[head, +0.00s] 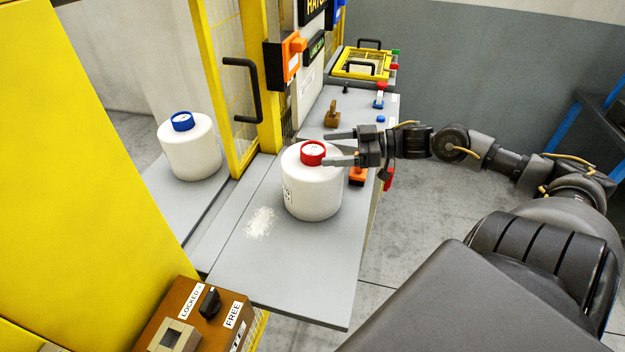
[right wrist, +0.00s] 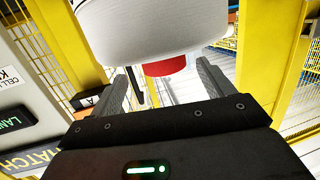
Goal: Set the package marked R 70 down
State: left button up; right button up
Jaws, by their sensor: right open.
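A white package with a red cap (head: 313,190) stands upright on the grey shelf (head: 300,285). Dark print shows on its left side, too oblique to read as R 70. My right gripper (head: 328,148) is open at cap height, its fingers reaching in from the right, one on the far side and one on the near side of the red cap. In the right wrist view the package's white body (right wrist: 165,28) and red cap show upside down, the cap between the spread fingers (right wrist: 168,75). Whether a finger touches the cap I cannot tell. My left gripper is not in view.
A white package with a blue cap (head: 190,150) stands to the left, behind a yellow frame with a black handle (head: 257,90). White powder (head: 259,222) lies on the shelf. A brown LOCKED/FREE switch box (head: 190,320) is at front left. Small fittings and an orange piece (head: 357,177) lie right.

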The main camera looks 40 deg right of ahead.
aim_at(313, 147)
jog(key=x, duration=0.2)
jog(key=p+x, duration=0.1)
jog(key=shift+s+a+r, duration=0.1)
jog(key=shift+a+r, duration=0.2)
jog(key=shift+a, duration=0.05)
jog(key=shift+w+a+f, duration=0.4)
jog(key=shift+w+a, duration=0.25)
jog(key=shift+w, duration=0.05)
jog(key=shift+c, duration=0.2)
grip_shut()
jog(key=shift+r, duration=0.2)
